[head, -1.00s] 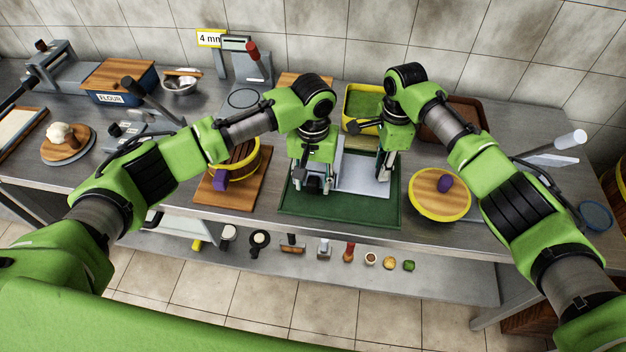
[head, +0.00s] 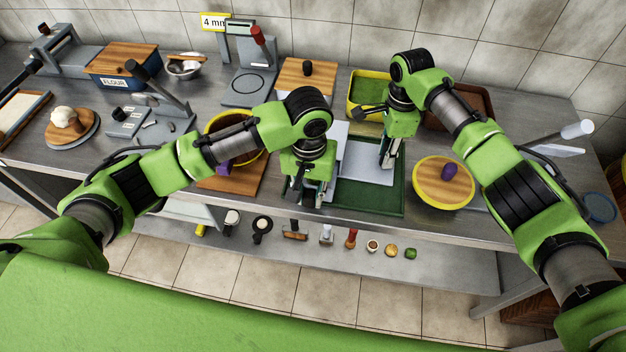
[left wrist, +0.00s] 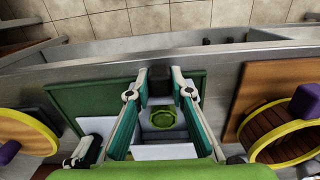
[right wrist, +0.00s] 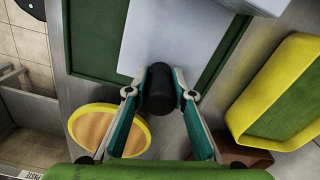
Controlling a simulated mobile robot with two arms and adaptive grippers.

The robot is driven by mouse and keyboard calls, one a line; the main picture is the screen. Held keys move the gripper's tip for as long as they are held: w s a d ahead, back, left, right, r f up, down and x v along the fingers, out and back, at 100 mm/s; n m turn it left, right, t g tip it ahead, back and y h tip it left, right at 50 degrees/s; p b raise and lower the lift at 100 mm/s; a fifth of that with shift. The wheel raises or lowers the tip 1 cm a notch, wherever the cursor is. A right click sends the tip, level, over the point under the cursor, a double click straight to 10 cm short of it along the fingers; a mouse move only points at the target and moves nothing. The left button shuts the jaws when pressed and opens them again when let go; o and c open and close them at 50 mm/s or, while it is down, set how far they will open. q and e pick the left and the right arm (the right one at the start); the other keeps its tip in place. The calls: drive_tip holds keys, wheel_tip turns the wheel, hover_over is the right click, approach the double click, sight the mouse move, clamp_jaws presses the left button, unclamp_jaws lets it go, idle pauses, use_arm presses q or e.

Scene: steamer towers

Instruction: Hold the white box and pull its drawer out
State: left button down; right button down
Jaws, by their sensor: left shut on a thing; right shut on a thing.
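The white box (head: 368,165) lies on a green tray (head: 372,200), partly hidden by my arms. My right gripper (head: 388,166) is shut on a black knob (right wrist: 158,90) at the edge of the box's white top (right wrist: 175,40). My left gripper (head: 306,198) is at the box's left side. In the left wrist view it is shut on a dark knob (left wrist: 160,80). Just behind that knob a green, many-sided thing (left wrist: 163,117) shows between the fingers, with white surface (left wrist: 165,152) beyond it. The drawer's full outline is hidden by the gripper.
A wooden board (head: 240,184) with a yellow-banded tub is at the left. A yellow-rimmed green bin (head: 368,88) is behind. The table's front edge is close to the tray.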

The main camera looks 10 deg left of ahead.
use_arm(q)
drive_tip(key=shift+s, duration=0.3)
drive_tip(key=c, duration=1.8)
unclamp_jaws()
wheel_tip(320, 180, up, 12)
drive_tip(key=shift+a+r, duration=0.1)
